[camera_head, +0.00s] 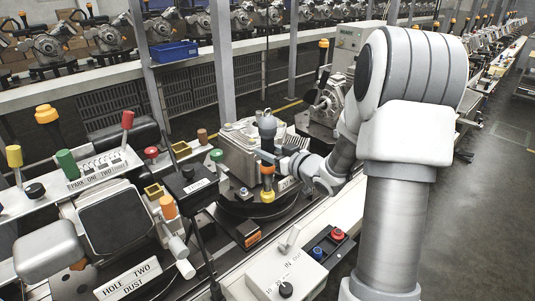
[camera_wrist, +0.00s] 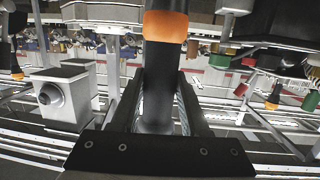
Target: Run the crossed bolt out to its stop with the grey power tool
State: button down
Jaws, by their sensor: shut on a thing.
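My gripper (camera_head: 267,157) is shut on a dark upright tool (camera_head: 267,181) with an orange band and a yellow lower end. A grey domed part (camera_head: 267,125) stands in line above the jaws; it looks like the tool's top. The tool's lower end is over the front of the round dark fixture (camera_head: 283,208), beside a grey metal block (camera_head: 239,160). I cannot make out the crossed bolt or whether the tool touches one.
A grey station labelled "HOLE TWO DUST" (camera_head: 128,281) stands at front left, with coloured knobs behind it. A dark post with a box (camera_head: 190,184) rises left of the fixture. Bare floor lies at right.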

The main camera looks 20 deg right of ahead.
aim_at(271, 126)
jog(key=shift+r+p, duration=2.95)
jog(key=shift+r, duration=1.15)
jog(key=shift+a+f, duration=0.1)
